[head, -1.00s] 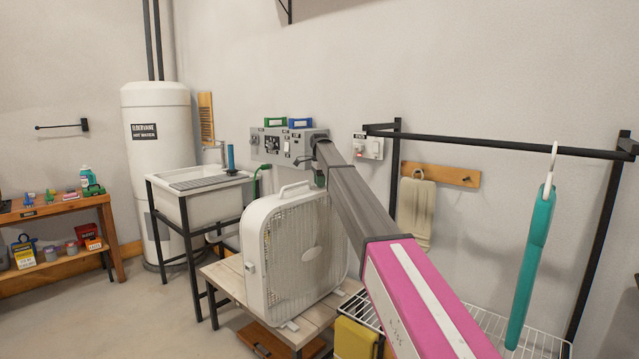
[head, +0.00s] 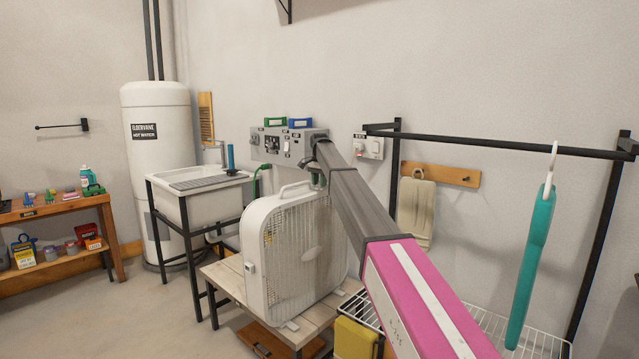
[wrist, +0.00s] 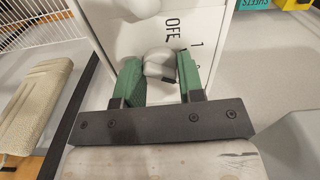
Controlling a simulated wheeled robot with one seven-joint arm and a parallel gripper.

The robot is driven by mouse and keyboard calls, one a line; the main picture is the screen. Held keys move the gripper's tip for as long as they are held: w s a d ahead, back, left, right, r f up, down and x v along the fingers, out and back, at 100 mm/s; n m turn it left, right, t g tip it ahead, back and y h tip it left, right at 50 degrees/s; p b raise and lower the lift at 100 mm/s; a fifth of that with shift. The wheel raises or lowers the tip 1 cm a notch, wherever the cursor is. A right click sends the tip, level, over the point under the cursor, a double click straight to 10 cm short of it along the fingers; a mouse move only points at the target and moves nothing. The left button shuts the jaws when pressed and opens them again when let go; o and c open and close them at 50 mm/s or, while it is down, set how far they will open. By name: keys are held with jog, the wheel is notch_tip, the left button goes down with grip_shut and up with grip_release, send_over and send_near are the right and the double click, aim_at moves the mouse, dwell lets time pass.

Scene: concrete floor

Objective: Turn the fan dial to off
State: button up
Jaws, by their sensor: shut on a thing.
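The white box fan (head: 285,262) stands upright on a low wooden table, and my gripper (head: 318,180) is at its top right edge. In the wrist view, the pale grey dial (wrist: 159,63) sits on the fan's white top panel (wrist: 125,32). The green fingers of my gripper (wrist: 160,82) are closed around the dial, one on each side. Which mark the dial points to is not clear. In the head view the dial is hidden.
The low wooden table (head: 226,280) holds the fan. A grey panel (head: 270,146) with green and blue bins is on the wall behind. A utility sink (head: 190,200) stands to the left. A black rail (head: 500,147) with a hanging teal item (head: 530,265) is at the right.

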jog(key=n, duration=0.5)
jog(key=shift+n, duration=0.3)
jog(key=n, duration=1.3)
jog(key=shift+n, duration=0.3)
jog(key=o, duration=0.9)
jog(key=shift+r, duration=0.1)
